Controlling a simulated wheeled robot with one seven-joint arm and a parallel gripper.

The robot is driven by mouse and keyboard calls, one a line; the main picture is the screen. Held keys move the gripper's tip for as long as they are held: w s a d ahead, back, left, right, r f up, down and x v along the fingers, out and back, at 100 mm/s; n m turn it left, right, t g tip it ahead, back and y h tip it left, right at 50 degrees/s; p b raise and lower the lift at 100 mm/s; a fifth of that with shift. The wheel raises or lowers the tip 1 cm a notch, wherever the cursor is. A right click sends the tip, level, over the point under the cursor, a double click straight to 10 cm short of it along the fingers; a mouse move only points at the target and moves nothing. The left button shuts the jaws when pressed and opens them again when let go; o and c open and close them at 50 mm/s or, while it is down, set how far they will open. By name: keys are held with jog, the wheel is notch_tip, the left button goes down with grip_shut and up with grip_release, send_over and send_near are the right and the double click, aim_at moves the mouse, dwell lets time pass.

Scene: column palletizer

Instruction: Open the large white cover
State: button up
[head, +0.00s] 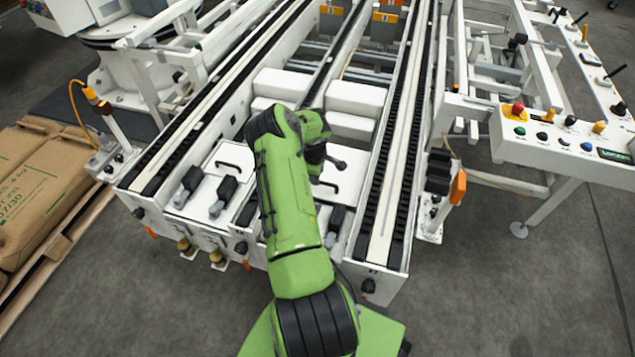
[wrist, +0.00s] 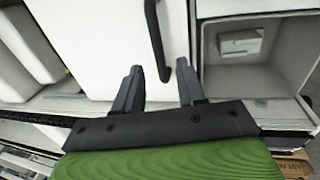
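The large white cover (wrist: 100,45) fills the upper middle of the wrist view and looks closed. Its black bar handle (wrist: 156,40) runs down from the top edge, and its lower end sits between my fingertips. My gripper (wrist: 157,68) is open, with one dark finger on each side of the handle's end; I cannot tell whether they touch it. In the head view, a white panel with a black handle (head: 330,185) shows just right of my green arm. My arm hides part of this area and most of the gripper.
Another white panel (head: 222,168) with a black handle lies left of my arm. White blocks (head: 355,97) stand behind. Conveyor rails (head: 385,205) flank the bay. An open white compartment (wrist: 245,45) is right of the cover. A control panel (head: 560,135) stands at right.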

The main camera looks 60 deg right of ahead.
jog(key=f, duration=0.3)
jog(key=shift+d+f+b, duration=0.2)
jog(key=shift+d+b, duration=0.15)
jog(key=shift+c, duration=0.3)
grip_shut()
